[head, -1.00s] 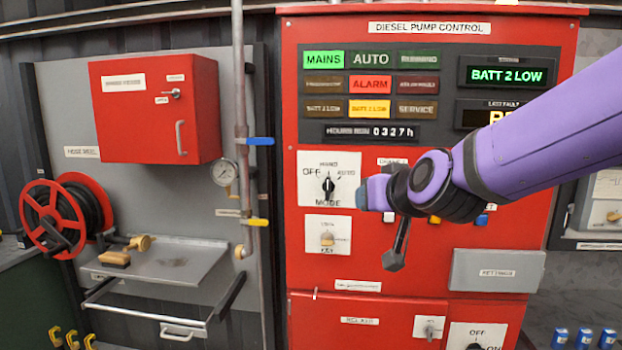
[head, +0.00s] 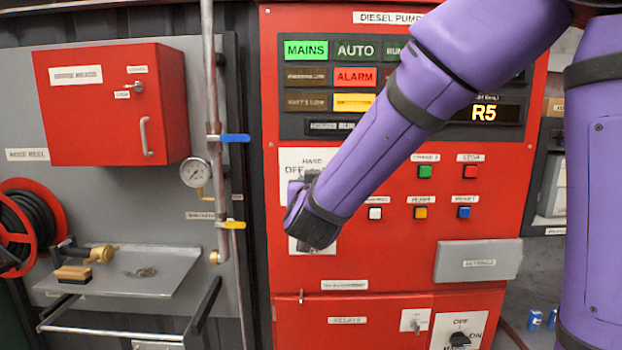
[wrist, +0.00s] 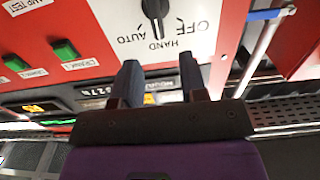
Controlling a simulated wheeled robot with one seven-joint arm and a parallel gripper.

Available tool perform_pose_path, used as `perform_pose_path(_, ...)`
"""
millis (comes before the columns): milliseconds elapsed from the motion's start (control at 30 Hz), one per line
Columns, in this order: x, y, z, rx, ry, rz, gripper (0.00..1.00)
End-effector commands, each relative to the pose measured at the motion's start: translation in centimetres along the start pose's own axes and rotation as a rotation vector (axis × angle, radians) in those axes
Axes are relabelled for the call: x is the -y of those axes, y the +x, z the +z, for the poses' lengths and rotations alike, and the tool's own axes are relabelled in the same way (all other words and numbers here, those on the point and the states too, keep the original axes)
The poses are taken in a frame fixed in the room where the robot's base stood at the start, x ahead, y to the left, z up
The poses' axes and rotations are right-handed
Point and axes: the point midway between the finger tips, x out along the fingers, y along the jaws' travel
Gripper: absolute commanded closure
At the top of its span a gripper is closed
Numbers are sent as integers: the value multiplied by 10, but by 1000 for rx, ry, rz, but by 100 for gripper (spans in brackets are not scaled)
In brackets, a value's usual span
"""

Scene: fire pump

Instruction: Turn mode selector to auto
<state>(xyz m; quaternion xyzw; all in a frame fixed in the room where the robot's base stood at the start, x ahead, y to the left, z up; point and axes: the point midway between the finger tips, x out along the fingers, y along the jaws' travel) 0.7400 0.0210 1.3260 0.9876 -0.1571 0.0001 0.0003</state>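The mode selector is a black knob (wrist: 155,10) on a white plate, at the top of the wrist view. The plate reads OFF, HAND and AUTO, upside down there, and the knob's pointer end is toward HAND. In the head view the mode plate (head: 290,160) is mostly covered by my arm, and the knob is hidden. My gripper (wrist: 160,76) is open and empty in the wrist view. Its two fingers point toward the plate, and the knob lies beyond the gap between them, not gripped.
The red pump control panel (head: 385,262) has several coloured push buttons right of my arm. A vertical pipe (head: 208,90) with blue and yellow lever handles and a gauge (head: 195,172) stands left of the panel. A metal shelf (head: 170,272) juts out at lower left.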

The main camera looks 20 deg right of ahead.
Motion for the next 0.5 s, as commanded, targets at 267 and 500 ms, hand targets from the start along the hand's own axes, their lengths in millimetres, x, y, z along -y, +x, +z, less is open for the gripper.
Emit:
perform_pose_path(267, 0, 48, 1, 1, 0, 0, 61)
perform_pose_path(500, 0, 68, 0, 1, 0, -1, 61)
